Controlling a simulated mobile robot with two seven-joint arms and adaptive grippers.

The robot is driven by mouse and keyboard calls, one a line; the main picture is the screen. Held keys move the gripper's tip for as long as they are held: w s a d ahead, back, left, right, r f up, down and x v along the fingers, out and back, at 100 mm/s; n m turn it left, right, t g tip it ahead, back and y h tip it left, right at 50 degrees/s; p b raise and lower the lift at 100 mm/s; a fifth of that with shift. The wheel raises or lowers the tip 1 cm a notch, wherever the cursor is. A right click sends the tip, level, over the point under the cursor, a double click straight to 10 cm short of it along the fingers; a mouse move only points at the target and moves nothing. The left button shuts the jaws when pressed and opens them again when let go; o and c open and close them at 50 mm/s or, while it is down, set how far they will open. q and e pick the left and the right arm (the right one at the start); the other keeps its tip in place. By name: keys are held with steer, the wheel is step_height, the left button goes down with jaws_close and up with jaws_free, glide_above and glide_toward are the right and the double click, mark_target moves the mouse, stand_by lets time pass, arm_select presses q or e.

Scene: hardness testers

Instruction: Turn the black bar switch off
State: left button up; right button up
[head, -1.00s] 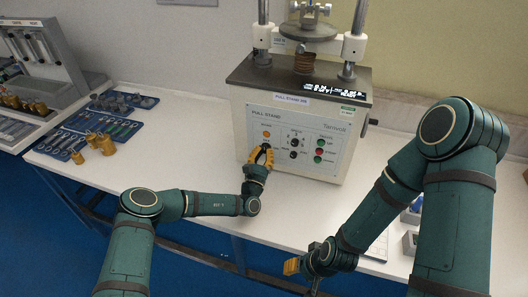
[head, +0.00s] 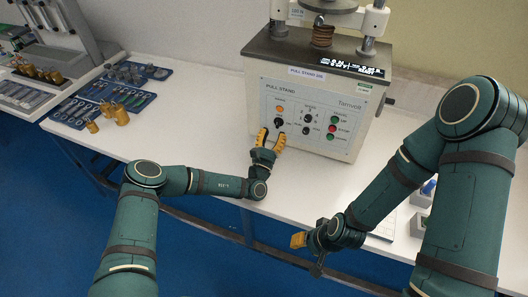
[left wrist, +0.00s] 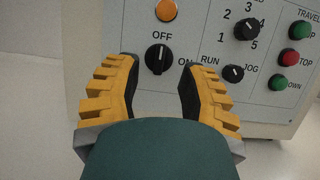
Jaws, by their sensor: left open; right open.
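The black bar switch (head: 278,122) is on the lower left of the tester's front panel, below an orange lamp. In the left wrist view the switch (left wrist: 158,58) shows between my fingers, beyond their tips. Its bar stands nearly upright, toward the OFF label above it; ON is printed to its right. My left gripper (head: 271,137) is open and empty, just in front of and below the switch, with no visible contact. My right gripper (head: 299,240) is at the table's front edge, far from the panel; it is open, though its fingers overlap in view.
The tester (head: 310,100) stands on the white table (head: 190,140). Right of the switch are two other black knobs and a column of green and red buttons. Trays with tools (head: 110,103) and brass weights (head: 121,115) lie at the left. The table between is clear.

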arm_select(q)
steer(key=s+a, duration=0.3)
steer(key=s, duration=0.7)
steer(key=shift+s+a, duration=0.2)
steer(key=shift+s, duration=0.1)
